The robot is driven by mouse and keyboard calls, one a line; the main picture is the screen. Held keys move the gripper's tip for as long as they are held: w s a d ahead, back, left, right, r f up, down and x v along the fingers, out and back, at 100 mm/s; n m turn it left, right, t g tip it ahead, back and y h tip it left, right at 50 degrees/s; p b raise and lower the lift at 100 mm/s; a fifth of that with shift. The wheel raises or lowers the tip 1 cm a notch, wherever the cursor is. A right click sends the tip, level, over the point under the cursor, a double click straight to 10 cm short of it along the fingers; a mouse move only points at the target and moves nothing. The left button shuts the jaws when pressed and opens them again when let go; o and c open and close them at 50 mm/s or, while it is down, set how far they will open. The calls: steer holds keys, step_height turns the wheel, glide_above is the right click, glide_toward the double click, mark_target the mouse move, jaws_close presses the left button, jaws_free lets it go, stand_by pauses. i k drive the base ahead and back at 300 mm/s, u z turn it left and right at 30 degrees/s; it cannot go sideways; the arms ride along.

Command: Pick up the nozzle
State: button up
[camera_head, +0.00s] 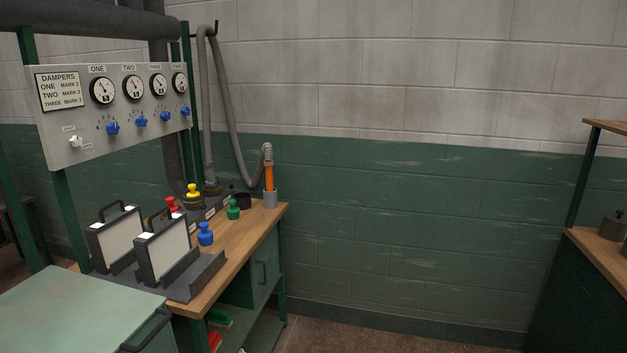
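The nozzle (269,177) has an orange body and a grey curved top joined to a grey hose. It stands upright in a small grey holder (270,199) at the far right corner of the wooden bench (244,228). The lower end of the nozzle is hidden inside the holder. My gripper is not in view.
Red, yellow, green and blue knobbed pieces (205,235) stand on the bench. Two framed white panels (163,251) stand in a dark rack in front. A gauge panel (115,112) hangs above. A pale green cabinet top (75,312) is nearest. Floor right of the bench looks clear.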

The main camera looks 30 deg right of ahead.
mark_target(268, 163)
steer(key=z, duration=0.7)
steer(key=k, duration=1)
steer(key=i, duration=0.9)
